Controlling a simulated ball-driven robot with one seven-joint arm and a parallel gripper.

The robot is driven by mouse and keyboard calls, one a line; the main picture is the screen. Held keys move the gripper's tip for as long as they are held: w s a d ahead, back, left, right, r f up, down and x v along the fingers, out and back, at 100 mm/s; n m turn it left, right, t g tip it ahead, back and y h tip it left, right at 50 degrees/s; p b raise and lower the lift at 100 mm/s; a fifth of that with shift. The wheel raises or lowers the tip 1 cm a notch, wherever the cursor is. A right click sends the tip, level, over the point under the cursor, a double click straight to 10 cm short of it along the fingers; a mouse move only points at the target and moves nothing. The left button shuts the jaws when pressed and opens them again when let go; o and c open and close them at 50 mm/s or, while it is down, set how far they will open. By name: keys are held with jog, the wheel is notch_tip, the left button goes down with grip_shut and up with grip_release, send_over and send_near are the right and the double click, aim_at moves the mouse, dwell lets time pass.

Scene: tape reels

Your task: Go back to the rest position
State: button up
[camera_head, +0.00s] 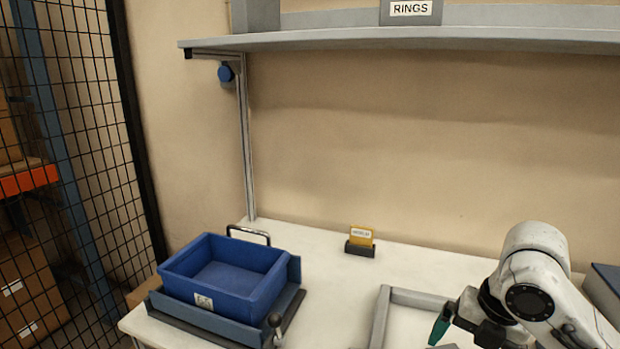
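My gripper (445,325) is at the lower right, at the end of my white arm, above the right part of the white table (335,300). A dark green tip shows at its left end; I cannot tell whether it is a finger or something held. The rest of the gripper is hidden by the wrist and the bottom edge of the picture. No tape reel shows.
A blue bin (225,275), empty as far as I see, sits in a grey-blue holder at the left. A yellow card in a dark stand (360,248) is at the back. A grey frame (380,318) lies beside my gripper. A shelf (400,38) labelled RINGS hangs above.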

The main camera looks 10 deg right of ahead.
jog(key=w+a+m+t+y, duration=0.35)
jog(key=a+m, duration=0.25)
jog(key=a, duration=0.5)
jog(key=s+a+f+m, duration=0.3)
jog(key=a+f+m, duration=0.1)
jog(key=f+m, duration=0.3)
jog(key=s+f+m+g+h, duration=0.2)
jog(key=s+f+m, duration=0.8)
jog(key=s+f, duration=0.2)
jog(key=s+d+f+m+g+h, duration=0.1)
jog(key=s+d+f+m, duration=0.1)
jog(key=s, duration=0.4)
jog(key=s+d+f+m+g+h, duration=0.1)
jog(key=s+d+f+m, duration=0.1)
jog(key=s+d, duration=0.2)
jog(key=shift+s+d+f, duration=0.15)
jog(key=shift+s+d, duration=0.1)
jog(key=shift+s, duration=0.65)
jog(key=shift+h, duration=0.25)
